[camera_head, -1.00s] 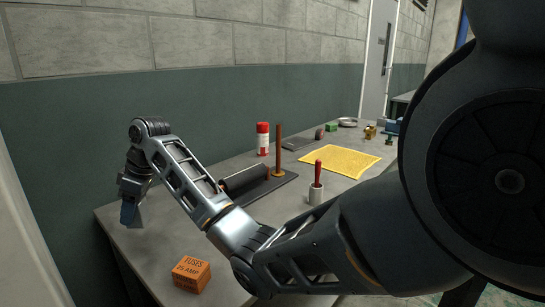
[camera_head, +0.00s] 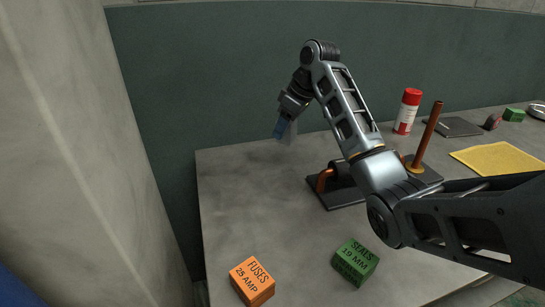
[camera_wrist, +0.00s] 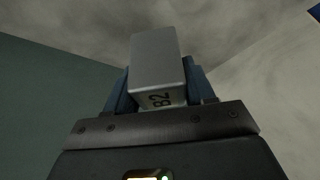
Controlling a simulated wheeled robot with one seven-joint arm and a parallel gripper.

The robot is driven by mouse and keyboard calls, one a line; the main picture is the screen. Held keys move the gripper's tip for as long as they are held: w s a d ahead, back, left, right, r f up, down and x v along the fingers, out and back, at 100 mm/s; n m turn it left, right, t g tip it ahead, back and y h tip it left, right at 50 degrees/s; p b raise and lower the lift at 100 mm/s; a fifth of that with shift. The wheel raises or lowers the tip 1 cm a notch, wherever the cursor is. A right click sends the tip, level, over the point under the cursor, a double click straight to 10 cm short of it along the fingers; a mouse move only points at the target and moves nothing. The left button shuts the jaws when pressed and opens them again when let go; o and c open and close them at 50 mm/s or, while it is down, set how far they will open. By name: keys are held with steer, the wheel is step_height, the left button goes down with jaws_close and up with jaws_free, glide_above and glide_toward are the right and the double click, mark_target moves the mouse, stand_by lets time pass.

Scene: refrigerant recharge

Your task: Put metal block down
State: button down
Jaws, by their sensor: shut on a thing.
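The metal block (camera_wrist: 157,62) is a plain grey piece with dark characters printed at its near end. In the wrist view it sits between the blue fingers of my gripper (camera_wrist: 160,92), which is shut on it. In the head view my gripper (camera_head: 284,128) hangs fingers-down near the table's back edge, toward its left end. I cannot tell whether the block touches the grey table (camera_head: 255,215).
An orange fuses box (camera_head: 252,282) and a green seats box (camera_head: 355,262) stand at the front. A dark stand (camera_head: 340,197) with copper pipes is partly behind my arm. A red-and-white can (camera_head: 407,111) and yellow cloth (camera_head: 498,160) are to the right. The table's left part is bare.

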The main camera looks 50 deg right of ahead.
steer(key=w+a+f, duration=0.2)
steer(key=a, duration=0.1)
steer(key=w+a+f+p, duration=0.1)
steer(key=w+a+f, duration=0.1)
steer(key=a, duration=0.1)
steer(key=w+a+f, duration=0.2)
steer(key=a, duration=0.1)
steer(key=shift+a+f+p, duration=0.2)
steer(key=shift+a+p, duration=0.15)
steer(key=shift+p, duration=0.05)
steer(key=shift+f+p, duration=0.3)
steer(key=shift+f, duration=1.75)
steer(key=shift+f, duration=0.15)
steer(key=shift+c, duration=2)
jaws_free()
steer(key=shift+s+a, duration=0.1)
steer(key=b+v, duration=0.1)
steer(key=v, duration=1.1)
